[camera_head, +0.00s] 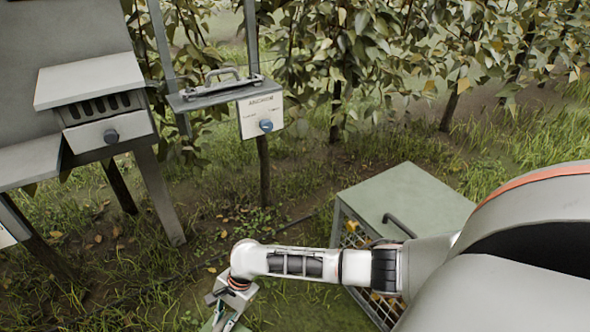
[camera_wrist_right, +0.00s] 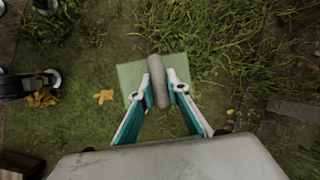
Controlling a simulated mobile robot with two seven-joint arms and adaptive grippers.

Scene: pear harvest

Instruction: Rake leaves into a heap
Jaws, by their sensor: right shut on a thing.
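In the right wrist view my right gripper (camera_wrist_right: 164,88) has its teal fingers shut on a pale grey-beige rounded handle (camera_wrist_right: 158,68). A light green flat piece (camera_wrist_right: 129,74) shows behind the handle; I cannot tell whether they are joined or whether this is the rake. In the head view my right gripper (camera_head: 224,318) is at the bottom edge, pointing down and partly cut off. Yellow-brown leaves (camera_wrist_right: 43,97) lie in a small cluster left of the gripper, with a single leaf (camera_wrist_right: 103,97) nearer. Scattered leaves (camera_head: 98,238) lie on the ground at left. My left gripper is not in view.
A green-topped crate (camera_head: 435,193) with a black handle and mesh sides stands beneath my right arm. At left are a grey cabinet (camera_head: 90,80) with a knob and a post-mounted labelled panel (camera_head: 261,115). Leafy trees (camera_head: 375,45) line the back. Grass lies between.

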